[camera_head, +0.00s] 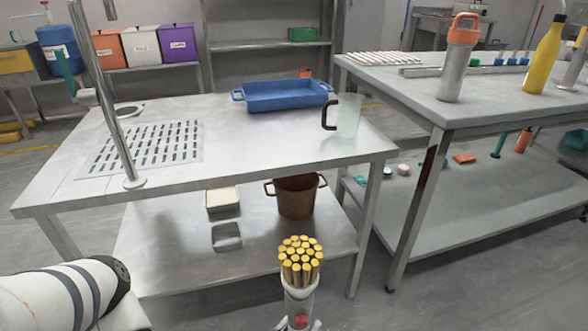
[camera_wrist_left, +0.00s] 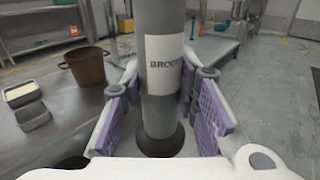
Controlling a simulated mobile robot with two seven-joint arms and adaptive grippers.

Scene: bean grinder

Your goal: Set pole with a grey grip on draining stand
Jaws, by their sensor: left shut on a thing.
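My left gripper (camera_wrist_left: 167,95) is shut around a grey cylinder with a white label (camera_wrist_left: 165,62), held upright between its purple-padded fingers, in the left wrist view. A dark collar is at the cylinder's lower end; its upper end is out of frame. In the head view my left gripper (camera_head: 298,325) is at the bottom edge, holding a piece topped by a yellow rod bundle (camera_head: 300,258), in front of the table. A slotted draining plate (camera_head: 150,148) lies on the table's left. My right gripper is not in view.
On the steel table (camera_head: 230,165) stand a blue tray (camera_head: 285,98) and a clear jug (camera_head: 348,115) with a dark handle. A brown pot (camera_head: 296,197) is on the shelf below. A second table (camera_head: 520,105) with bottles stands right. The table's middle is clear.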

